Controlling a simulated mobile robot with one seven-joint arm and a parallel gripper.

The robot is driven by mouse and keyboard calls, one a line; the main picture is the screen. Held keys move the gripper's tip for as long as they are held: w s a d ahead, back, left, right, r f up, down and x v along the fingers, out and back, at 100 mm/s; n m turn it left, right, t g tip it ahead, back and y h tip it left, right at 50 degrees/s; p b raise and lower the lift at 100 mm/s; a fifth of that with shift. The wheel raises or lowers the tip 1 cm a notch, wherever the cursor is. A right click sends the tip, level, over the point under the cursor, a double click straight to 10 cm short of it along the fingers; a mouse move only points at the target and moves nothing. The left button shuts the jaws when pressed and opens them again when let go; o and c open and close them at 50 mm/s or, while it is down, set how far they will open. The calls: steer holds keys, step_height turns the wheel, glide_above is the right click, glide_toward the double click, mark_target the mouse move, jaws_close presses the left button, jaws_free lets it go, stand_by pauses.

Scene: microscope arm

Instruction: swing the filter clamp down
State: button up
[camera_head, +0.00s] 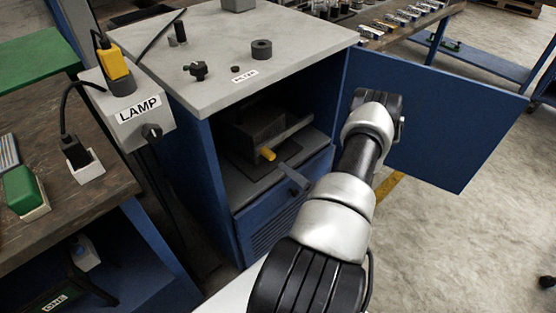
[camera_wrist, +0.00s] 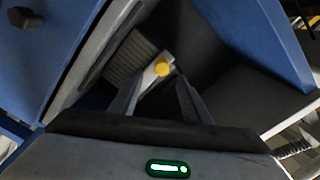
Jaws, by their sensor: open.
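The filter clamp shows as a pale grey bar (camera_head: 292,130) with a yellow knob (camera_head: 268,154) at its near end. It sits at a dark ribbed block (camera_head: 252,130) inside the open blue cabinet. In the wrist view the yellow knob (camera_wrist: 162,69) lies just beyond and between the fingertips. My gripper (camera_wrist: 160,84) is open, with one finger on each side of the pale bar's line. I cannot tell whether either finger touches it. In the head view my arm hides most of the gripper; a grey finger shows near the cabinet opening.
The cabinet's blue door (camera_head: 450,115) stands open at the right. Its grey top (camera_head: 215,60) carries a FILTER label, knobs and a dark ring (camera_head: 262,49). A LAMP box (camera_head: 130,110) stands at the left, beside a workbench (camera_head: 85,200). Floor is free at the right.

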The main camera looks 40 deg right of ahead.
steer(key=s, duration=0.8)
steer(key=shift+s+d+p, duration=0.15)
steer(key=shift+p, duration=0.25)
